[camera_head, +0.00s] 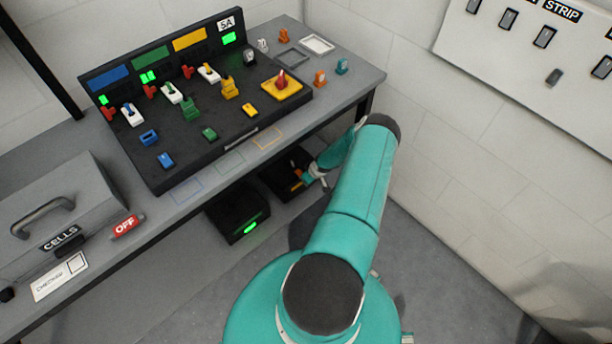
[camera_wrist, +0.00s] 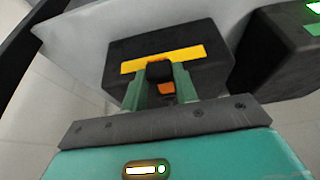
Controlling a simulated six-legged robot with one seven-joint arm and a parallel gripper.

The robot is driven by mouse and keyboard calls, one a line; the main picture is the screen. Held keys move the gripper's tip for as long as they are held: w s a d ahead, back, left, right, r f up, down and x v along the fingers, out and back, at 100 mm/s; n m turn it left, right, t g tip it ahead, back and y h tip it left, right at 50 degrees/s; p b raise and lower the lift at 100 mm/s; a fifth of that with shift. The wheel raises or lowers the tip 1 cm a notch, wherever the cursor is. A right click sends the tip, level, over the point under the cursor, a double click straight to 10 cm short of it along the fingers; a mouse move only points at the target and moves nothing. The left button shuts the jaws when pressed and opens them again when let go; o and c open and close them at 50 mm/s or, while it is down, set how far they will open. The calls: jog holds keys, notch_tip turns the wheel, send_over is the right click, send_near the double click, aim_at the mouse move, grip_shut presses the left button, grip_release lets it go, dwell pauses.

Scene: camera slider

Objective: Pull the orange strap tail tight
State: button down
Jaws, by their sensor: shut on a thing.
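A short darker orange piece (camera_wrist: 166,88), which looks like the strap tail, shows between the fingers. The gripper is shut on it; the exact contact is partly hidden. In the head view my gripper (camera_head: 314,178) reaches under the bench beside the black box, where a bit of orange strap (camera_head: 297,176) shows.
A second black box (camera_head: 232,218) with a green light stands to the left under the bench (camera_head: 345,85). The bench edge is above my forearm. A control panel (camera_head: 215,110) and a grey CELLS case (camera_head: 60,205) stand on top. The floor at right is clear.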

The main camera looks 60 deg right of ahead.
jog(key=shift+s, duration=0.25)
jog(key=c, duration=1.1)
grip_release()
jog(key=shift+s+a, duration=0.1)
jog(key=shift+r, duration=0.1)
jog(key=v, duration=1.3)
jog(key=shift+r, duration=0.3)
